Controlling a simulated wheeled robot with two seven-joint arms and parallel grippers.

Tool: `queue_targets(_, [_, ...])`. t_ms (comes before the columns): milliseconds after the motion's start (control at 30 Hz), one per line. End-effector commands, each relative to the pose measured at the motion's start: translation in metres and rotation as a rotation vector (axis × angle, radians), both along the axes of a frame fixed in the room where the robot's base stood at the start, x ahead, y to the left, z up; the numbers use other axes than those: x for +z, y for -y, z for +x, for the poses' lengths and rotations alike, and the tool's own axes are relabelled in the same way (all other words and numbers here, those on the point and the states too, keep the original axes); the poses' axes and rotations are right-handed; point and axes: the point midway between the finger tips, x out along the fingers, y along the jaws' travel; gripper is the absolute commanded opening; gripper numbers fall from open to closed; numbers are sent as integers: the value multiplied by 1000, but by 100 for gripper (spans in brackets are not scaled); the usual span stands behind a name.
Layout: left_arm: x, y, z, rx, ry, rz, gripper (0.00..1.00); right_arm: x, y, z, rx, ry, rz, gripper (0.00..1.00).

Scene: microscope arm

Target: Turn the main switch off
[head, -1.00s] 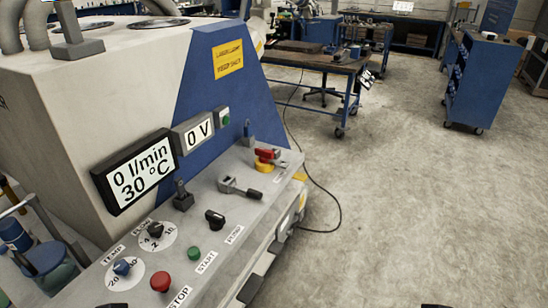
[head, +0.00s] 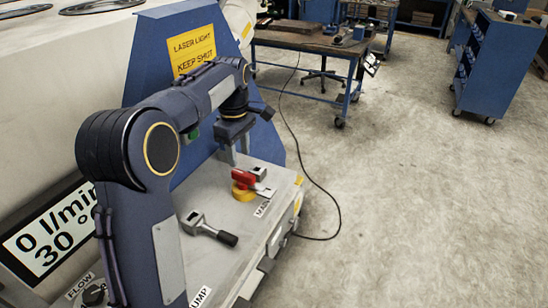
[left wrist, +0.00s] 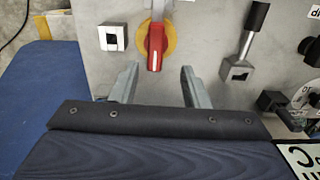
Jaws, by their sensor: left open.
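The main switch (head: 243,179) is a red handle on a yellow round plate, on the grey control panel beside a label that is partly readable as "MAIN". In the left wrist view the main switch (left wrist: 155,45) has its red handle upright in the picture, its lower end towards my gripper. My left gripper (head: 237,157) points down just behind the switch in the head view. In the left wrist view its open fingers (left wrist: 158,77) stand on either side of the line of the handle, with nothing between them. I cannot tell how high they are above the panel. My right gripper is out of view.
A lever with a black grip (head: 210,230) sits on the panel nearer to me; it also shows in the left wrist view (left wrist: 248,45). A square keyed fitting (left wrist: 112,37) is beside the switch. The blue-and-white machine housing (head: 150,55) rises behind. Open floor (head: 420,200) lies right.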

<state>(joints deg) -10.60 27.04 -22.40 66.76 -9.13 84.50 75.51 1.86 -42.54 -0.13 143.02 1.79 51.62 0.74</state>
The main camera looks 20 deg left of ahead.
Motion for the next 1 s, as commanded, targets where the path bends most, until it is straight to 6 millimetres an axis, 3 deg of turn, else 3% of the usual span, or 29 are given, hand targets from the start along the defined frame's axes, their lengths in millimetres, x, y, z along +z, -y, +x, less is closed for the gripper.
queue_targets(167, [-13, 0, 4, 27, -11, 14, 42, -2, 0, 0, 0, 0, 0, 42])
queue_targets(400, [-52, 0, 4, 24, -11, 12, 42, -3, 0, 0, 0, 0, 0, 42])
queue_targets(600, [-74, 0, 4, 24, -8, 12, 42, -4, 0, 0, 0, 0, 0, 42])
queue_targets(933, [-79, 0, 4, 23, -6, 12, 42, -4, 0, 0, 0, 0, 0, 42])
queue_targets(1000, [-79, 0, 4, 23, -6, 12, 35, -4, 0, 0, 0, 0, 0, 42])
